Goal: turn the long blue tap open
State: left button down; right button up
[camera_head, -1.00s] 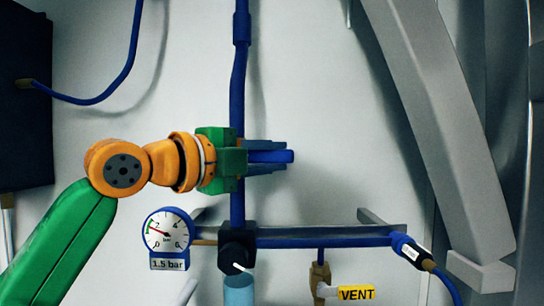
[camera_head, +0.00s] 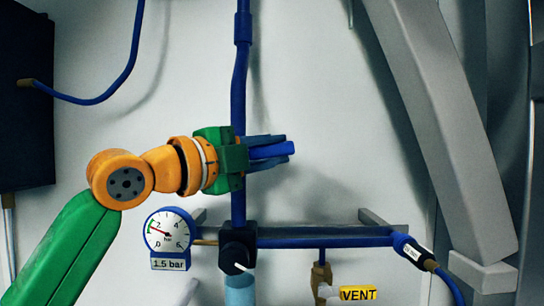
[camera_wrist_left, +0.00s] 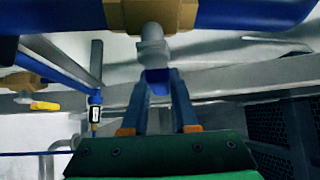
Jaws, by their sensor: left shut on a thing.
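The long blue tap handle (camera_head: 283,149) sticks out to the right from between my left gripper's fingers, beside the vertical blue pipe (camera_head: 238,85). It slants slightly, its right end a little higher. My left gripper (camera_head: 266,151) reaches across the pipe from the left and is shut on the handle. In the left wrist view the gripper's two fingers (camera_wrist_left: 158,88) lie on either side of the blue handle (camera_wrist_left: 157,76), below a grey stem and brass fitting. The gripper hides the handle's root and the valve body in the head view. My right gripper does not show.
Below are a pressure gauge (camera_head: 168,231) marked 1.5 bar, a black fitting with a white pointer (camera_head: 243,267), and a horizontal blue pipe (camera_head: 325,242). A brass valve stands by a yellow VENT label (camera_head: 358,293). A grey beam (camera_head: 440,130) slants at right.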

pick_arm(q)
jog(key=n+t, duration=0.1)
jog(key=r+n+t+b, duration=0.1)
jog(key=shift+a+r+n+h, duration=0.2)
jog(key=shift+n+h, duration=0.1)
jog(key=shift+h, duration=0.1)
jog(key=shift+a+r+n+t+b, duration=0.25)
jog(key=shift+r+n+t, duration=0.15)
jog(key=shift+n+t, duration=0.2)
jog(key=shift+a+r+n+t+b, duration=0.2)
jog(key=shift+r+n+t, duration=0.15)
jog(key=shift+n+t, duration=0.25)
jog(key=c, duration=1.1)
grip_release()
jog(key=o, duration=0.4)
jog(key=shift+d, duration=0.15)
jog(key=shift+f, duration=0.25)
jog(key=b+v, duration=0.5)
jog(key=v, duration=0.1)
jog(key=shift+s+a, duration=0.35)
